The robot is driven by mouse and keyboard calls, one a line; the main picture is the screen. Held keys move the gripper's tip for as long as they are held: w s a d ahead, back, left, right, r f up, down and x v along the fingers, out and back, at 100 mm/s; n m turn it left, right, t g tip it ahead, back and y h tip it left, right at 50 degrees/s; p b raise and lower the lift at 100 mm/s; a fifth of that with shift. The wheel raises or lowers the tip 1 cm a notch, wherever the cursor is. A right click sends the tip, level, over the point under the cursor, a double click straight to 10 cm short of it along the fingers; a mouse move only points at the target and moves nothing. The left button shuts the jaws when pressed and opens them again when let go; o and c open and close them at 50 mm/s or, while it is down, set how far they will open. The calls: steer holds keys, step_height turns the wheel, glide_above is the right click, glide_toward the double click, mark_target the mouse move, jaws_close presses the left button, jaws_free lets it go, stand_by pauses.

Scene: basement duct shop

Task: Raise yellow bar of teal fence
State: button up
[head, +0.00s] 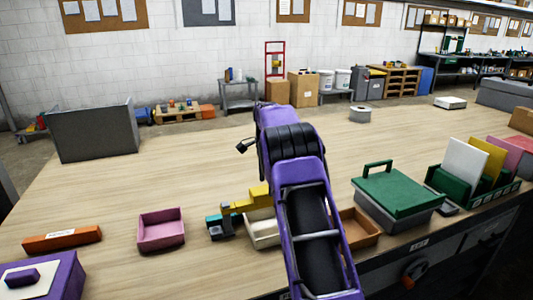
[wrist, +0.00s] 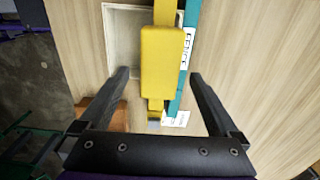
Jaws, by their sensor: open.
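The teal fence (wrist: 187,62) shows in the wrist view as a narrow upright strip with a white FENCE label. The yellow bar (wrist: 162,62) lies just left of it, with a wide block towards me. In the head view, the yellow bar (head: 236,207) and the teal fence (head: 219,227) stand at the table's front middle, partly hidden by my arm. My gripper (wrist: 160,75) is open in the wrist view, one finger on each side of the yellow block with gaps on both sides. It is hidden in the head view.
A cream tray (wrist: 119,42) lies beside the bar. A brown tray (head: 358,231) and a green-lidded box (head: 398,192) stand to the right. A pink tray (head: 161,231) and an orange block (head: 62,239) stand left. The table behind is mostly clear.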

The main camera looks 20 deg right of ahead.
step_height(320, 180, up, 15)
steer(key=p, duration=0.1)
steer(key=shift+f+p, duration=0.2)
steer(key=shift+p, duration=0.2)
